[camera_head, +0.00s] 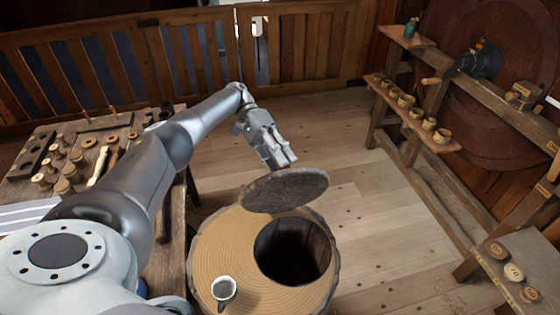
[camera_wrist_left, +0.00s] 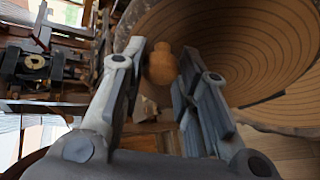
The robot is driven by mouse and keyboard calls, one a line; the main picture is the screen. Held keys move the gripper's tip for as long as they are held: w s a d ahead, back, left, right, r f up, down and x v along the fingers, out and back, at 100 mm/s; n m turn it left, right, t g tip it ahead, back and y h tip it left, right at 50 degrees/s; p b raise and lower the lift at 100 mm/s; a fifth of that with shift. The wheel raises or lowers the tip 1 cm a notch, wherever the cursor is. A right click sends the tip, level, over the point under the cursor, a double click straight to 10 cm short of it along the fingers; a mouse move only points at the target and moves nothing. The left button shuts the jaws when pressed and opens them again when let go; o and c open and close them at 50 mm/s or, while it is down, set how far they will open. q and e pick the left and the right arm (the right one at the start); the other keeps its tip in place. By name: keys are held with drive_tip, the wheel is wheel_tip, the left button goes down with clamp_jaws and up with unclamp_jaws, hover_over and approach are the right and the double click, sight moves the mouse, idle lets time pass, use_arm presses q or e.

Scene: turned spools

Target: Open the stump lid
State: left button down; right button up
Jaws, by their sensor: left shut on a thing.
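The wooden stump (camera_head: 220,250) stands at the lower middle of the head view, with a ringed top and a dark round hole (camera_head: 292,262) open in it. The stump lid (camera_head: 285,190) is a grey-brown disc held tilted above the hole's far side, apart from the stump. My left gripper (camera_head: 280,160) is shut on the lid's knob from the far side. In the left wrist view the rounded wooden knob (camera_wrist_left: 162,66) sits between the fingers, against the lid's ringed face (camera_wrist_left: 225,45). The grip is hidden in the head view. My right gripper is out of view.
A white cup (camera_head: 223,288) stands on the stump's near rim, left of the hole. A workbench (camera_head: 95,135) with spools and tools is at the left. A shelf (camera_head: 415,122) with small cups is at the right. The floor (camera_head: 375,210) between is clear.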

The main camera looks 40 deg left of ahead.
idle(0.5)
use_arm(q)
drive_tip(key=c, duration=1.1)
unclamp_jaws()
drive_tip(key=shift+w, duration=0.1)
wheel_tip(320, 180, up, 10)
